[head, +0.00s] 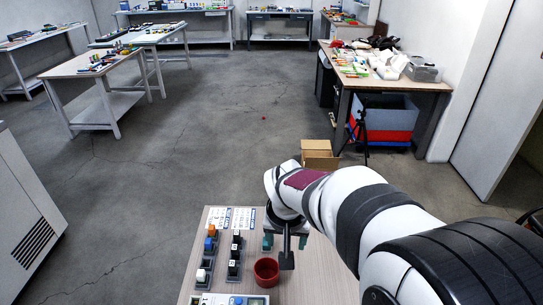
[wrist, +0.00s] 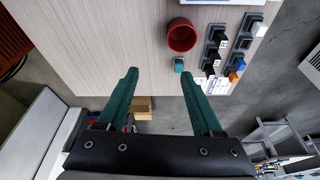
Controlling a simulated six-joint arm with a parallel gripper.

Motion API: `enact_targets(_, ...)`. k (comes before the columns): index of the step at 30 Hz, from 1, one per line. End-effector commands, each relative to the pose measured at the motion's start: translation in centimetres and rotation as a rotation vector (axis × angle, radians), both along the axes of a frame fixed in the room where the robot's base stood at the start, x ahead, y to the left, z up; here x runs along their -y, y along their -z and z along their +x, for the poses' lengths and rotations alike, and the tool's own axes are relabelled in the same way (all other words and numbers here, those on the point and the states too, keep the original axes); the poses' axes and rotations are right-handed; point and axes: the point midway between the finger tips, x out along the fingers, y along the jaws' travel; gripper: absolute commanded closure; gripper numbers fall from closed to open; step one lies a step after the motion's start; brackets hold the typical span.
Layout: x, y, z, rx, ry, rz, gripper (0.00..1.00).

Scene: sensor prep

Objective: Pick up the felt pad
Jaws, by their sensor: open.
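A small teal block (wrist: 179,64), which may be the felt pad, lies on the wooden-topped table (wrist: 110,45) just beside the red cup (wrist: 182,35). My gripper (wrist: 159,72) is open and empty, its two green fingers pointing at the tabletop. In the wrist view the block appears near the tip of the right finger, with a gap between them. In the head view my gripper (head: 285,243) is above the table behind the red cup (head: 266,270), and its parts make the block hard to tell apart there.
Grey holders with black (head: 236,243), orange, blue and white pieces stand in two rows left of the cup in the head view. Printed sheets (head: 243,218) lie behind them, and a meter-like device is at the front edge. The table's right side is clear.

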Motion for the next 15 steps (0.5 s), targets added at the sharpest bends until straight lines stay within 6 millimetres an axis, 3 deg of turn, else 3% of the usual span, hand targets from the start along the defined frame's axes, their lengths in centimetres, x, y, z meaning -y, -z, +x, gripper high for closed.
enact_targets(1,-1.7,1.5,2.4,0.026,-0.046,-0.010,0.32)
enact_targets(4,-4.0,3.2,5.6,0.081,-0.105,-0.015,0.32)
enact_targets(8,-4.8,5.2,7.2,0.098,-0.125,-0.016,0.32)
enact_targets(15,-4.7,11.4,9.7,0.096,-0.124,-0.015,0.32)
